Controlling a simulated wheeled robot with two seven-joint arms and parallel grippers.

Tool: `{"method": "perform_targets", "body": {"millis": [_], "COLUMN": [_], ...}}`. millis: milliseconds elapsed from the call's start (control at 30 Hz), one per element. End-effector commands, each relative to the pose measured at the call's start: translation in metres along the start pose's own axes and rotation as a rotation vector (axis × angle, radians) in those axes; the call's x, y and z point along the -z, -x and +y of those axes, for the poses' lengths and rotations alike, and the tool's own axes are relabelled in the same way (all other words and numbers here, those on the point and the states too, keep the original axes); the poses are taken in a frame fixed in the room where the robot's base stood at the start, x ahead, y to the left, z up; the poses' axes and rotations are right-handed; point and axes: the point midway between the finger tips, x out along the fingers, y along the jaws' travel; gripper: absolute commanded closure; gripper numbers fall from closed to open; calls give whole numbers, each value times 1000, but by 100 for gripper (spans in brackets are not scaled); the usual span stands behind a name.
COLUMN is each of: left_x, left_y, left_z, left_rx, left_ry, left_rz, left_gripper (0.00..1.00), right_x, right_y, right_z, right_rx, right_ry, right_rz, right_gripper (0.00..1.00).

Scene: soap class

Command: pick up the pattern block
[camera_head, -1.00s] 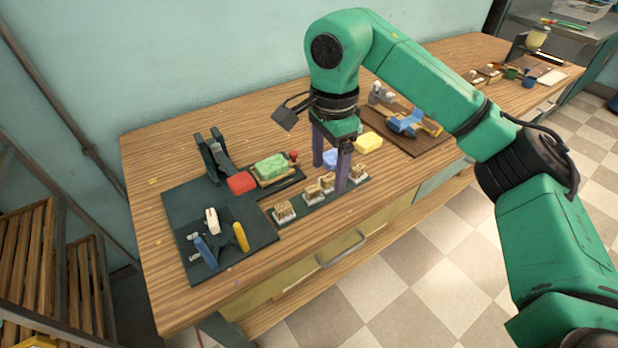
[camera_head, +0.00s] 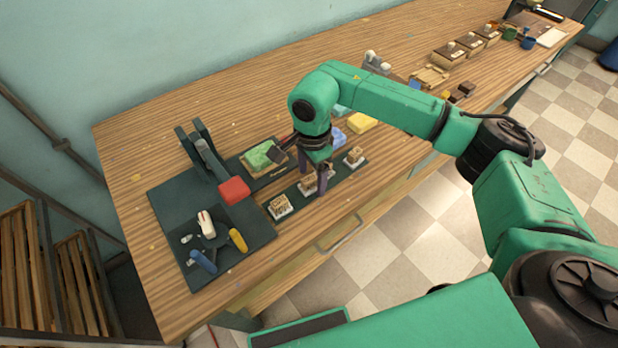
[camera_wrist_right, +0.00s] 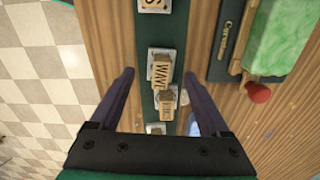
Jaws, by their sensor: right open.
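Several small wooden pattern blocks stand on pale square bases along a dark strip (camera_head: 343,171) on the wooden table. In the right wrist view, a block marked WAVE (camera_wrist_right: 160,66) is between the fingers of my open right gripper (camera_wrist_right: 160,76), with a gap on both sides. Another lettered block (camera_wrist_right: 167,104) stands close to it, and a block with an S (camera_wrist_right: 151,6) is at the top edge. In the head view my right gripper (camera_head: 313,181) points down over the middle blocks and partly hides them. The leftmost block (camera_head: 280,206) is clear. My left gripper is not seen.
A green soap slab (camera_head: 259,158) lies in a tray beside the strip. Yellow (camera_head: 361,123) and blue soaps lie behind the gripper. Bare tabletop lies at the back.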

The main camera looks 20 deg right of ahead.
Motion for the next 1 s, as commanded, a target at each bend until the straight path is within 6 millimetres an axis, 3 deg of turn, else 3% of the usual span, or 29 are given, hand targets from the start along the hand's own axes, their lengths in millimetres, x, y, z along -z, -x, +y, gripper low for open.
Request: {"method": "perform_targets", "body": {"millis": [100, 267, 300, 500, 833, 1000], "left_x": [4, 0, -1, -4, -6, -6], "left_y": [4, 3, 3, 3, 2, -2], "left_z": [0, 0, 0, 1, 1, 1], "left_rx": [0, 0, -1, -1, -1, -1], "left_ry": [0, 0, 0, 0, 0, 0], "left_rz": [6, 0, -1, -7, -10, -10], "left_gripper": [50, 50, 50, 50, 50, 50], "right_x": [0, 0, 0, 0, 0, 0], "right_y": [-13, -15, -15, -14, -11, 8], "right_z": [0, -1, -1, -1, -1, -2], "right_rx": [0, 2, 1, 2, 3, 6], "right_ry": [-1, -1, -1, -1, -1, -1], "right_rz": [0, 0, 0, 0, 0, 0], "right_gripper": [20, 20, 24, 100, 100, 100]}}
